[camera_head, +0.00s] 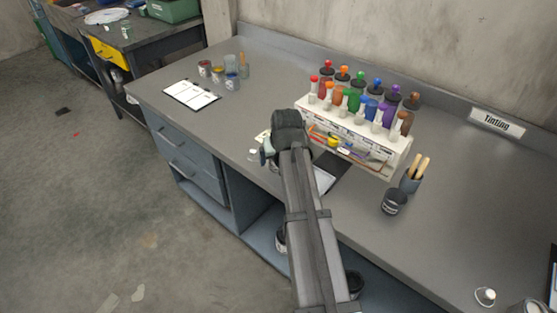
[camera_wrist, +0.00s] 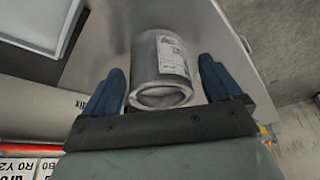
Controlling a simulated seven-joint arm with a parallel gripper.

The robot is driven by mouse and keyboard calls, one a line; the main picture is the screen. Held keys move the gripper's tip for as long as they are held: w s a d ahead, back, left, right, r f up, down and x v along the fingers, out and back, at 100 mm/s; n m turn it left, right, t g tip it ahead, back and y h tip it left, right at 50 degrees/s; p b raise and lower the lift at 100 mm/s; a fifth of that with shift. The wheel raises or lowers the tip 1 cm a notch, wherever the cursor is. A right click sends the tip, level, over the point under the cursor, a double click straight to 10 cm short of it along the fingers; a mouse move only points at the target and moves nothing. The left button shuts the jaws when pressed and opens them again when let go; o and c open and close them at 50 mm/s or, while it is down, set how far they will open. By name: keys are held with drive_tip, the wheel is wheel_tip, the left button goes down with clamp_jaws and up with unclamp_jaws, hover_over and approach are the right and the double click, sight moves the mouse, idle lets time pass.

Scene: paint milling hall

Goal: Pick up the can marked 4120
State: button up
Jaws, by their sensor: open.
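A grey metal can (camera_wrist: 158,62) with a pale printed label stands between the two blue fingers of my gripper (camera_wrist: 163,72) in the wrist view. The print on the label is too small to read, so I cannot tell whether it says 4120. The fingers are open, one on each side of the can, with a narrow gap on both sides. In the head view my gripper (camera_head: 266,151) is low over the workbench near its front edge, left of the colorant rack. My arm hides most of the space under it there.
The white rack (camera_head: 345,150) of colored bottles stands right of my gripper. A dark can (camera_head: 394,202) and a brush cup (camera_head: 411,182) are farther right.

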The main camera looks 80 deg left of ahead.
drive_tip(key=c, duration=1.1)
drive_tip(key=shift+c, duration=0.3)
